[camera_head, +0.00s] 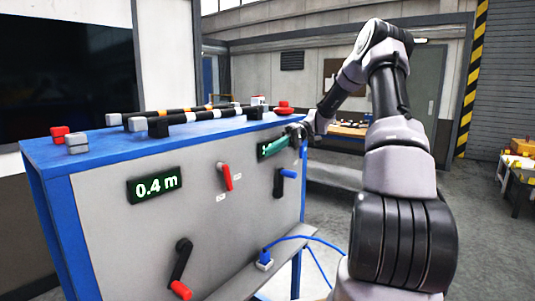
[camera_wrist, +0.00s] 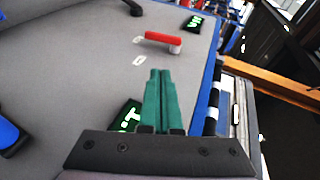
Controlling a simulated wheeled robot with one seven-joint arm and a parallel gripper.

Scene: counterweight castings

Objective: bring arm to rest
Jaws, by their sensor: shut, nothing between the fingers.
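My gripper (camera_head: 268,151) is in front of the upper right part of a grey panel (camera_head: 120,215) on a blue-framed bench. Its two teal fingers are together with nothing between them, as the wrist view (camera_wrist: 160,75) also shows. The fingers partly cover a green-lit display (camera_wrist: 124,114) on the panel. I cannot tell whether they touch the panel. My arm reaches in from the right of the head view, bent at a raised elbow.
The panel carries a "0.4 m" display (camera_head: 155,187), a red lever (camera_head: 226,176), a blue lever (camera_head: 280,182) and a red-handled crank (camera_head: 181,270). Striped bars (camera_head: 185,119) and a red button (camera_head: 284,107) are on top. A blue cable (camera_head: 305,240) hangs below.

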